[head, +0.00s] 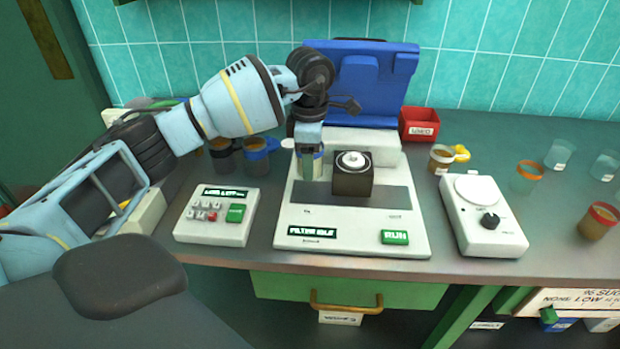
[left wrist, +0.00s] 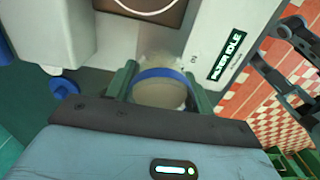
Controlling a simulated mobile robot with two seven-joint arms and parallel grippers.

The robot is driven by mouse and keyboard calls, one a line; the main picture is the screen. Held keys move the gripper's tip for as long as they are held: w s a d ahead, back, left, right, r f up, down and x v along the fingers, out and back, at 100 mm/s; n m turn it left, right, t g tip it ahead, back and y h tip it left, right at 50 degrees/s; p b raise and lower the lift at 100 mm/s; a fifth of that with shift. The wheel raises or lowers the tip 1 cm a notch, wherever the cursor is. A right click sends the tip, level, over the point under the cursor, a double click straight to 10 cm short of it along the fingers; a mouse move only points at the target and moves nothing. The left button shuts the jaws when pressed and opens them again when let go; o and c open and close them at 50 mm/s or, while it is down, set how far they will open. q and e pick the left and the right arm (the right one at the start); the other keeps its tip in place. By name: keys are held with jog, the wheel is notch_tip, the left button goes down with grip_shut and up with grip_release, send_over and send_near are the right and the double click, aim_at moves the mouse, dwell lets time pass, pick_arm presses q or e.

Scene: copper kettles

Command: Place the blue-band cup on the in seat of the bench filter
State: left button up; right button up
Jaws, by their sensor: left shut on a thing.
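The bench filter (head: 350,245) is a pale machine on the bench, with a "FILTER IDLE" display that also shows in the left wrist view (left wrist: 228,55). My left gripper (head: 311,172) points down over its left part, beside a dark block with a round white top (head: 352,182). The gripper is shut on the blue-band cup (left wrist: 160,92), which sits upright between its green fingers. The cup's base and the in seat are hidden, so I cannot tell whether they touch.
Cups with brown contents (head: 222,156) and blue parts (head: 258,156) stand left of the filter. A keypad box (head: 217,228) is front left and a white dial device (head: 487,225) is right. A red bin (head: 419,124) and several cups stand behind and right.

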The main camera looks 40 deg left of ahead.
aim_at(310, 192)
pick_arm(q)
jog(key=shift+f, duration=2.7)
jog(key=shift+f, duration=0.2)
jog(key=o, duration=1.1)
jog(key=shift+c, duration=0.2)
jog(key=shift+r, duration=0.15)
notch_tip(310, 192, up, 12)
jog(key=shift+r, duration=0.1)
